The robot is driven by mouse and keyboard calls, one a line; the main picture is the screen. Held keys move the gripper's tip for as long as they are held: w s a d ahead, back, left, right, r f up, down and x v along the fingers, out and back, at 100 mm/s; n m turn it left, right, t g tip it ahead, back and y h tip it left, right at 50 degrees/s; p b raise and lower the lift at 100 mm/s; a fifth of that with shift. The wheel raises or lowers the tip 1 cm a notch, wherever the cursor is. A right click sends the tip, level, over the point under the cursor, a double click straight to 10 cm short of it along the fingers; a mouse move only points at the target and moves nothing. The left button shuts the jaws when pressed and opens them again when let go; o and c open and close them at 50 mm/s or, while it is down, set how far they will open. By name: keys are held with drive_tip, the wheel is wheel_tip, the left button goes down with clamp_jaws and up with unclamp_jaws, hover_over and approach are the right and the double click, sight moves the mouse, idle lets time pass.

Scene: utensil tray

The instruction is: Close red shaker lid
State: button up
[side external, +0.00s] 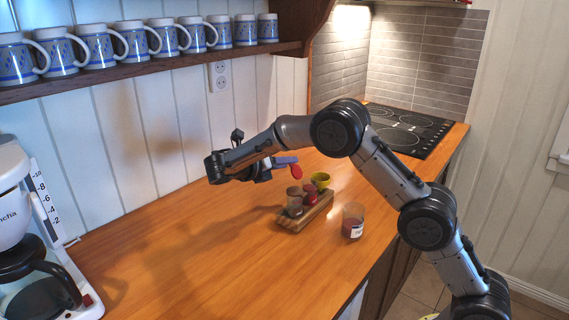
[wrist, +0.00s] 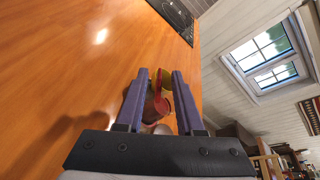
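The red shaker (side external: 310,194) stands in a small wooden rack (side external: 293,226) on the counter, between a brown-grey shaker (side external: 294,203) and a yellow shaker (side external: 320,179). Its red lid (side external: 296,172) appears raised above the shaker, close to my fingertips. My gripper (side external: 292,161) is above and left of the rack, its blue fingers pointing right. In the wrist view, my gripper (wrist: 161,72) has its fingers apart, with red lid (wrist: 162,104) showing between them. I cannot tell whether a finger touches the lid. The red shaker's body is mostly hidden there.
A glass jar (side external: 352,222) with a white label stands right of the rack, near the counter's front edge. A coffee maker (side external: 30,235) is at the far left, and a black cooktop (side external: 408,130) is at the back. The counter's left-middle is clear.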

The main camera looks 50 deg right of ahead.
clamp_jaws()
idle(1.5)
